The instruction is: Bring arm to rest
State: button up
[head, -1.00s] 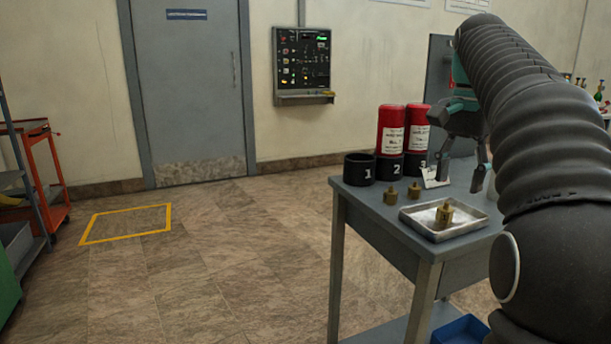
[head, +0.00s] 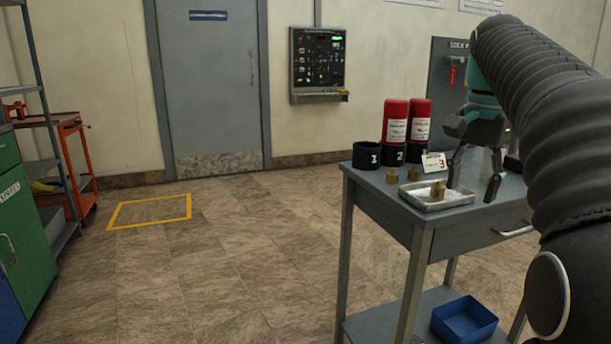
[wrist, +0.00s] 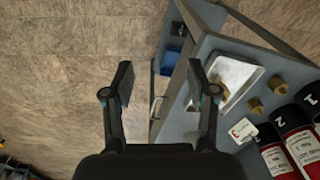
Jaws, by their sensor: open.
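My gripper (head: 472,182) is open and empty at the end of my dark ribbed arm. In the head view it shows in front of the table's right part. In the wrist view the two fingers of my gripper (wrist: 160,88) are spread wide, with floor and the table's edge seen between them. The grey table (head: 400,216) carries a metal tray (head: 463,199) holding a brass fitting (head: 438,190). The tray also shows in the wrist view (wrist: 232,72), beside the right finger.
Two red cylinders (head: 396,120) stand in black numbered holders, next to an empty holder (head: 366,155). Brass fittings (head: 392,176) stand near the tray. A blue bin (head: 464,320) sits on the lower shelf. Open floor (head: 200,270) lies left of the table; a green cabinet (head: 25,215) stands far left.

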jog(key=s+a+f+n+t, duration=0.2)
jog(key=s+a+f+n, duration=0.3)
jog(key=s+f, duration=0.4)
jog(key=s+a+f+n+t, duration=0.3)
jog(key=s+a+f+n, duration=0.2)
jog(key=s+f, duration=0.5)
notch_tip(320, 180, down, 5)
jog(key=a, duration=0.2)
jog(key=shift+s+a+r+n, duration=0.2)
jog(key=shift+a+n, duration=0.1)
jog(key=shift+n, duration=0.1)
